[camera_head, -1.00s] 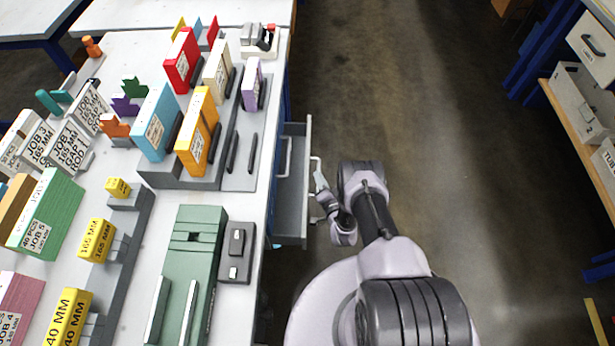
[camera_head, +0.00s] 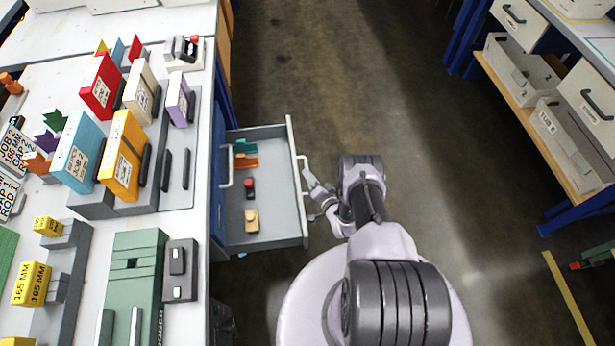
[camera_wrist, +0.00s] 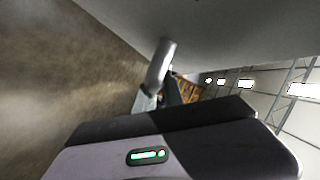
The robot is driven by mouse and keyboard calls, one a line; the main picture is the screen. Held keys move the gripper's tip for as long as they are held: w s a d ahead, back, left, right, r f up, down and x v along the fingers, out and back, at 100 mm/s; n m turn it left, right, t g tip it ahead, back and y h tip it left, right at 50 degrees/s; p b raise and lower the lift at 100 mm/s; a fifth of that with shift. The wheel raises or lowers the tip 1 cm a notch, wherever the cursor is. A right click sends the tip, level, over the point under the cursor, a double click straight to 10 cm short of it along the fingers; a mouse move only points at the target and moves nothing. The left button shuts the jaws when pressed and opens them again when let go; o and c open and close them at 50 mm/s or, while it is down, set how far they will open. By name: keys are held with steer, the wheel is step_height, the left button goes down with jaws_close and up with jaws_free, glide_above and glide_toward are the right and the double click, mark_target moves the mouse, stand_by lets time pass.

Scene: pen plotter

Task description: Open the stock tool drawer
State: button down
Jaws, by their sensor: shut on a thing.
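The stock tool drawer (camera_head: 262,205) stands well out from the left bench in the head view, its grey tray exposed. Its front panel carries a bar handle (camera_head: 301,185) on the right side. My gripper (camera_head: 313,194) is at that handle and is shut on it. In the wrist view a light round bar (camera_wrist: 160,66), which appears to be the handle, runs up from the gripper. Inside the drawer lie a teal and an orange piece (camera_head: 245,160), a red-and-black item (camera_head: 249,188) and a tan block (camera_head: 251,220).
The left bench (camera_head: 207,60) holds coloured job boxes, a green fixture (camera_head: 138,270) and grey racks. At the right stands a blue-framed shelf with white bins (camera_head: 520,72). Bare floor (camera_head: 400,80) lies between them.

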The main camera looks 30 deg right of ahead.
steer(key=shift+w+r, duration=0.1)
steer(key=c, duration=1.5)
jaws_free()
steer(key=shift+o, duration=0.2)
steer(key=p+v, duration=0.3)
steer(key=v, duration=1.4)
steer(key=shift+s+p, duration=0.25)
steer(key=shift+p, duration=0.05)
steer(key=shift+d, duration=0.1)
